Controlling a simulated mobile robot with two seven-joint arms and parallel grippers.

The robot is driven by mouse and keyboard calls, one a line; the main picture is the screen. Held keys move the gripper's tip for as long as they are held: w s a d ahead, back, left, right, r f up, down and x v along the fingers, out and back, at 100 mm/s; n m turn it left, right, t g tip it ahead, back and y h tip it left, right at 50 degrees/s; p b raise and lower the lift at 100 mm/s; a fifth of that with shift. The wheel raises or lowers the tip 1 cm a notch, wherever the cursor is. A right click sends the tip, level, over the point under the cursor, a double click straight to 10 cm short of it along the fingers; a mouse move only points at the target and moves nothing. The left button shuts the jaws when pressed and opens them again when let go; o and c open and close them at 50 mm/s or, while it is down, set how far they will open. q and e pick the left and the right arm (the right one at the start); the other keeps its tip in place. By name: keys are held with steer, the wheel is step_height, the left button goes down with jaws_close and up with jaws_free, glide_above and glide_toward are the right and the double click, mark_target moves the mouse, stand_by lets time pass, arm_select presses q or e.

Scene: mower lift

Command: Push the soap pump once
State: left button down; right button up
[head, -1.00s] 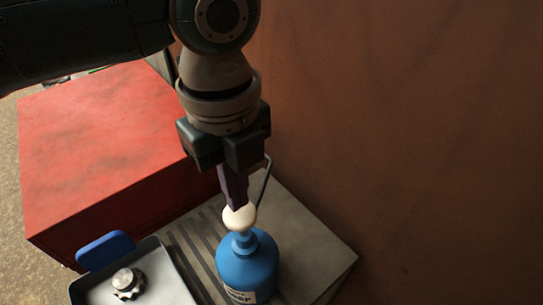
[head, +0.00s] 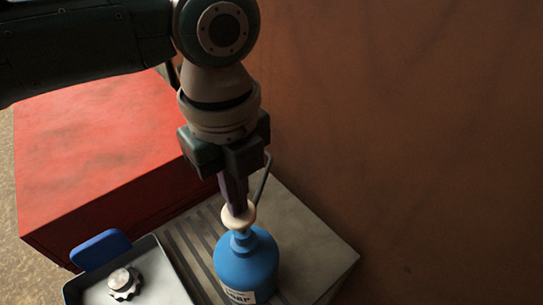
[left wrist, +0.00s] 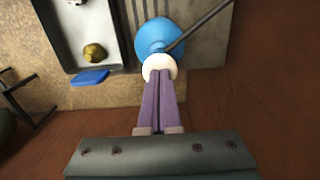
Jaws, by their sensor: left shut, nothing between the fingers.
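The soap pump is a blue bottle (head: 246,266) with a cream pump head (head: 241,219), standing upright on a grey ribbed surface. My left gripper (head: 238,208) points down from above with its fingers closed together, and its tips are at the top of the pump head. Whether they press on it or only meet it is hard to tell. The left wrist view shows the purple fingers (left wrist: 157,80) together over the cream head (left wrist: 159,66), with the blue bottle (left wrist: 160,36) beyond. My right gripper is not in view.
A thin dark rod (head: 264,180) rises beside the fingers. A brown wall (head: 400,130) bounds the right.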

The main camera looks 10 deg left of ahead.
arm_select(q)
steer(key=shift+f+b, duration=0.95)
steer(key=shift+f, duration=0.5)
steer(key=shift+r, duration=0.2)
steer(key=shift+r+p, duration=2.45)
steer(key=shift+p, duration=0.25)
step_height(320, 180, up, 6)
steer(key=p, duration=0.6)
